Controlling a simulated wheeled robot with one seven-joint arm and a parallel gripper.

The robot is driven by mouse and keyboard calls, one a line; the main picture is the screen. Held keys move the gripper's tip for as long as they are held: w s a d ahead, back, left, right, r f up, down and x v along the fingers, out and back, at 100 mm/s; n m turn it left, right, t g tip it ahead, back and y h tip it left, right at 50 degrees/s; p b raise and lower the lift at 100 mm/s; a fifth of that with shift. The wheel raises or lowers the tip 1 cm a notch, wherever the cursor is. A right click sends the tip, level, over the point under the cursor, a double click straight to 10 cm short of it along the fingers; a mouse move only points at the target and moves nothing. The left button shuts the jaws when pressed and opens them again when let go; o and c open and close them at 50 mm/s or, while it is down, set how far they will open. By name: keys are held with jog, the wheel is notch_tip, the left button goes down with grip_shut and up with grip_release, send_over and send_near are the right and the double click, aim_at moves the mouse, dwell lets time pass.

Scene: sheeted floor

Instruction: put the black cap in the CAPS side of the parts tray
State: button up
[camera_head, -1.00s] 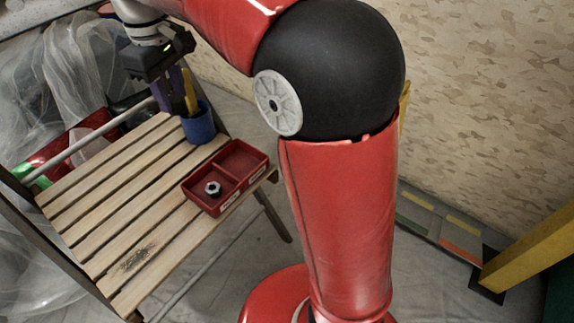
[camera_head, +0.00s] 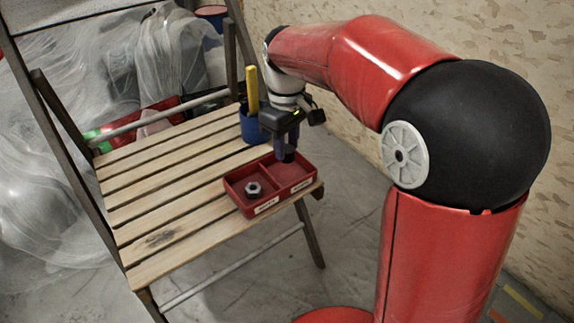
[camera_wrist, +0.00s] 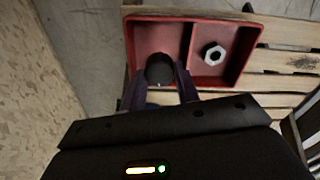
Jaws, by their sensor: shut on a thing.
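The black cap (camera_wrist: 160,68) is between the two fingertips of my gripper (camera_wrist: 159,78) in the wrist view. My gripper is shut on it, and in the head view my gripper (camera_head: 286,153) is over the right compartment of the red parts tray (camera_head: 241,201). The tray also shows in the wrist view (camera_wrist: 188,19), with the cap in front of its empty compartment. I cannot tell whether the cap touches the tray floor. A metal hex nut (camera_head: 253,188) lies in the other compartment. The labels on the tray's front are too small to read.
The tray stands on a slatted wooden surface (camera_head: 170,190), near its right edge. A blue cup (camera_head: 250,125) with a yellow-handled item (camera_head: 252,88) stands just behind the tray, close to my gripper. The slats left of the tray are clear.

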jog(key=shift+f+b, duration=0.5)
jog(key=shift+f, duration=2.2)
jog(key=shift+f, duration=0.15)
jog(key=o, duration=1)
